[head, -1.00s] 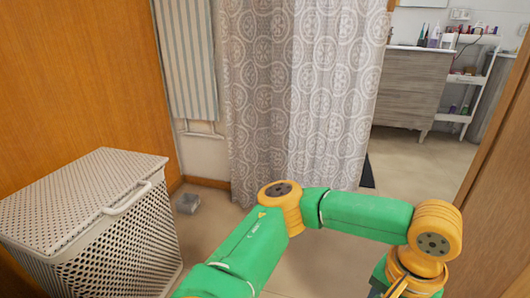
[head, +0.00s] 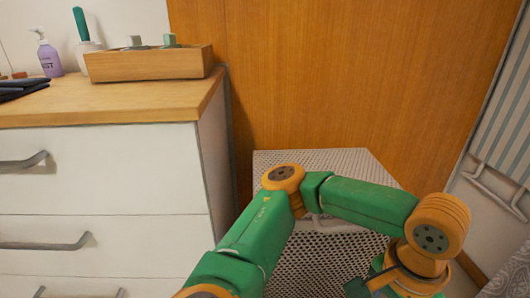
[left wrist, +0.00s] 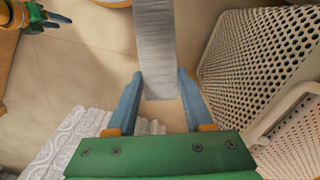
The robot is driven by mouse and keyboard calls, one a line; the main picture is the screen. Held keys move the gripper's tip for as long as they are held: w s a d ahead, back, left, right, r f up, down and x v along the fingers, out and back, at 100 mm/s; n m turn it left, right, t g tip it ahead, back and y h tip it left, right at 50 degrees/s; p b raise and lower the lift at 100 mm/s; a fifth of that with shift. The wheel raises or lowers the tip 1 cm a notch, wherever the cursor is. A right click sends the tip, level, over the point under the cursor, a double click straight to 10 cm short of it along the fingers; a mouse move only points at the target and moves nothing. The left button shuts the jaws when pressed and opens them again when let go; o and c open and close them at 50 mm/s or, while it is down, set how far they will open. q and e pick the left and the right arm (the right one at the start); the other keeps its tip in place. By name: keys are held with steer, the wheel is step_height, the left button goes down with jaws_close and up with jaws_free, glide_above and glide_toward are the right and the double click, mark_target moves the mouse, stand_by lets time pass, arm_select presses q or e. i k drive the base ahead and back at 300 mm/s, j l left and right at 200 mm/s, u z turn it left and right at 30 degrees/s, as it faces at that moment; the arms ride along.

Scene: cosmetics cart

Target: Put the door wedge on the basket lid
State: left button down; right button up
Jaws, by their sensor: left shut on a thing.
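The basket lid (head: 335,160) is the white perforated top of a laundry basket (head: 325,265), against the wooden wall in the head view. My left arm crosses in front of it and hides part of it. My left gripper (left wrist: 160,75) is shut on the grey door wedge (left wrist: 156,45) in the left wrist view. The wedge is a long, flat-looking block between the blue fingers, over the floor. The white perforated basket (left wrist: 250,65) is to the right of it. My right gripper (left wrist: 52,20) shows small at the upper left, its fingers apart and empty.
A white drawer cabinet (head: 100,180) with a wooden top stands left of the basket. A wooden box (head: 150,65) and a purple bottle (head: 48,55) are on it. A patterned curtain (left wrist: 70,140) shows lower left in the wrist view. The visible lid surface is clear.

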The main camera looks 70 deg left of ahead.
mark_target(319, 166)
steer(key=i+l+u, duration=0.1)
steer(key=u, duration=0.35)
steer(key=i+l+u, duration=0.1)
steer(key=u, duration=0.3)
steer(key=i+l+u, duration=0.15)
steer(key=u, duration=0.3)
steer(key=l+u, duration=0.2)
steer(key=u, duration=0.2)
